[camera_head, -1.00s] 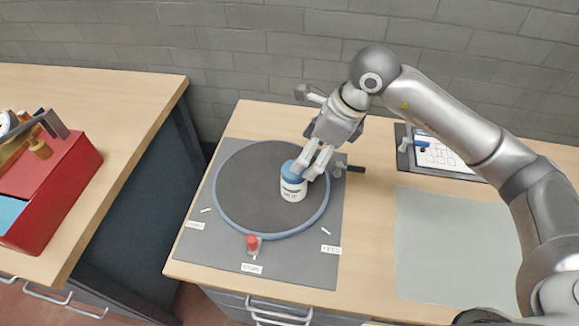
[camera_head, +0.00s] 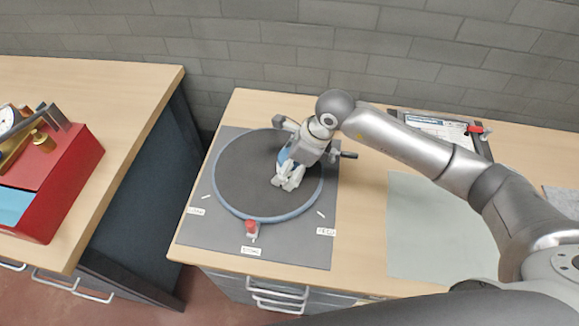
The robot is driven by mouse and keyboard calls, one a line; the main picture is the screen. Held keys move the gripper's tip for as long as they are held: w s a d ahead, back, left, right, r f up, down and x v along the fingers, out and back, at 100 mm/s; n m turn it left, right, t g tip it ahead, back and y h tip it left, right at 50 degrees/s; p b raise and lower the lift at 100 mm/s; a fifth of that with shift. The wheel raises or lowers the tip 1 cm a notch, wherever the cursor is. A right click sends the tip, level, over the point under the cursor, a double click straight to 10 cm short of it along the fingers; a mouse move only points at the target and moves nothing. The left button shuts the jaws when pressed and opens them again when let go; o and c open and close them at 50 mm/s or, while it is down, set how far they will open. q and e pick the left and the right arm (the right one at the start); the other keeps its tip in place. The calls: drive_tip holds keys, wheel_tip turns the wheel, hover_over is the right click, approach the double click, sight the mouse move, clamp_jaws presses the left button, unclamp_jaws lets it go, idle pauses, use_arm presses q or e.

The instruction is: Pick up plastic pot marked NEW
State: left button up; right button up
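The plastic pot (camera_head: 283,157) is on the dark round turntable (camera_head: 240,180), right of its middle. Only bits of its blue lid or side show; my gripper covers the rest, and its marking cannot be read now. My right gripper (camera_head: 287,183) reaches down over the pot from the right, with its pale fingers in front of it. Whether the fingers are closed on the pot cannot be told. My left gripper is not in view.
The turntable has a blue rim and sits on a grey mat (camera_head: 290,250) with small labels and a red-topped part (camera_head: 251,227) at its front. A clipboard (camera_head: 440,127) lies at the back right.

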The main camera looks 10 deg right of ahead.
drive_tip(key=c, duration=1.2)
drive_tip(key=shift+r, duration=0.2)
